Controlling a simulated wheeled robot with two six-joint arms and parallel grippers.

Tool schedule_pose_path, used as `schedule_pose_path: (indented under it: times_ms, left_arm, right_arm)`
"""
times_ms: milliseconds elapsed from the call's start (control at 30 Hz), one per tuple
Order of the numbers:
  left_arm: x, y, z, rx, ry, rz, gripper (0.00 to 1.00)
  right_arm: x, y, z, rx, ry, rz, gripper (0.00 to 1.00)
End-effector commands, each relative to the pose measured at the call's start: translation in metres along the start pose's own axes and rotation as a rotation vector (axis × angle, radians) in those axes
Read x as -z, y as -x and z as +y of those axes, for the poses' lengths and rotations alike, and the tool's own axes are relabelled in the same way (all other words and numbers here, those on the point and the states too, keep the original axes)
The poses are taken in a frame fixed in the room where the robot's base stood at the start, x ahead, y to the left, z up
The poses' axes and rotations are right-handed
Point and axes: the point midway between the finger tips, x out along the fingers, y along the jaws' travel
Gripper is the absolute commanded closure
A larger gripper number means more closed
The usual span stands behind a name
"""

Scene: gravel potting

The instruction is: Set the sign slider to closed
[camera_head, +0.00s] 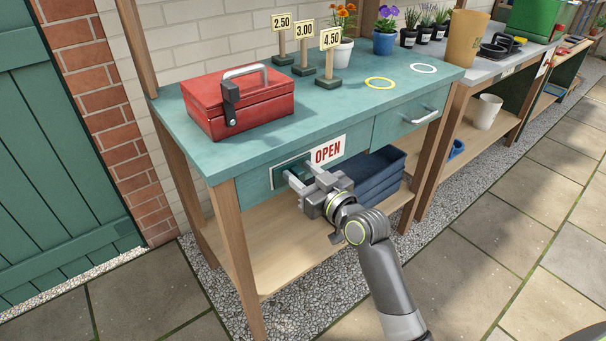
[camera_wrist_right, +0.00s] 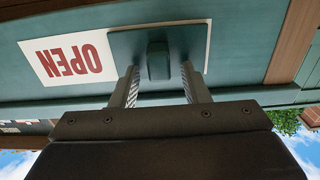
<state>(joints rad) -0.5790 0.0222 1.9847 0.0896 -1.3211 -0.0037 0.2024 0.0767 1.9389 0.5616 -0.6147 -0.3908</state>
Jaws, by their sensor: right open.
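The sign (camera_head: 327,150) is a white board on the front of the teal table and reads OPEN in red. It also shows upside down in the right wrist view (camera_wrist_right: 70,60). A teal slider plate (camera_wrist_right: 190,42) covers the part of the board beside the word, left of it in the head view. A block-shaped knob (camera_wrist_right: 158,60) stands out from the plate. My right gripper (camera_head: 299,172) is at the plate, its open fingers on either side of the knob. In the right wrist view a gap shows between each finger and the knob. My left gripper is out of view.
A red toolbox (camera_head: 240,105) and price signs (camera_head: 304,50) stand on the teal table (camera_head: 330,105). A drawer handle (camera_head: 418,117) juts out right of the sign. The paving in front is clear.

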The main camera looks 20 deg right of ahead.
Motion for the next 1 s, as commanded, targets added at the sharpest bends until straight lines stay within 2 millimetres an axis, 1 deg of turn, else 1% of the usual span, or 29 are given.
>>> schedule_pose_path:
  times_ms: [33,67,367,567,667,767,1000]
  left_arm:
    - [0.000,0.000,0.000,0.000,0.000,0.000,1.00]
    - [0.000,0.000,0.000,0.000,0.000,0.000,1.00]
    - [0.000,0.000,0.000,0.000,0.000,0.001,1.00]
    - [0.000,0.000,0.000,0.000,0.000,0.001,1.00]
    - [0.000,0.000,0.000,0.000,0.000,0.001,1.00]
    - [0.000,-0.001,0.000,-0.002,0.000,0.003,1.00]
    - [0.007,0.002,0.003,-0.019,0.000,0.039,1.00]
  right_arm:
    - [0.000,0.000,0.000,0.000,0.000,0.000,0.58]
    - [0.000,0.000,0.000,0.000,0.000,0.000,0.61]
    - [0.000,0.000,0.000,0.000,0.000,0.000,1.00]
    - [0.000,0.001,0.000,0.000,0.000,-0.001,1.00]
    - [-0.001,0.001,0.003,0.000,0.002,-0.001,1.00]
    - [-0.002,0.000,0.014,0.001,0.004,-0.003,1.00]
    - [-0.004,0.000,0.055,0.000,0.007,-0.004,1.00]
